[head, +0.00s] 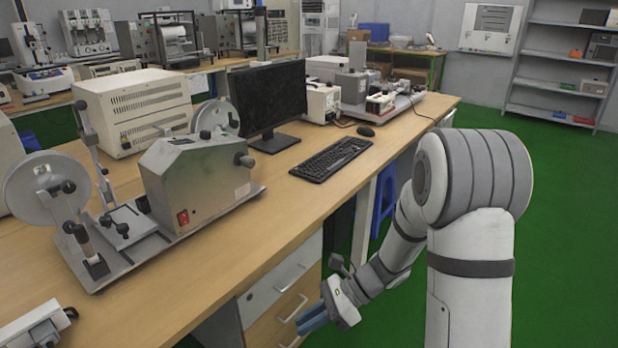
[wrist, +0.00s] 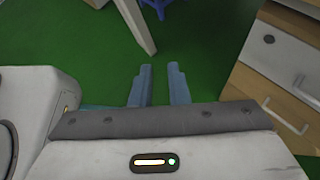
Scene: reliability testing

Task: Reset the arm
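My arm hangs bent at the right of the head view, beside the long wooden bench (head: 265,205). My gripper (head: 312,320) is low, in front of the drawer cabinet (head: 280,288) under the bench, with its blue fingers pointing left. In the wrist view my gripper (wrist: 159,84) shows two blue fingers side by side with a narrow gap between them. Nothing is between the fingers, and green floor (wrist: 90,40) shows beyond them.
The cabinet with its handles (wrist: 285,117) is close at the right in the wrist view. A blue stool (head: 384,195) stands under the bench. The bench holds a grey machine (head: 200,180), a monitor (head: 268,97) and a keyboard (head: 330,158). Green floor (head: 565,240) is open at the right.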

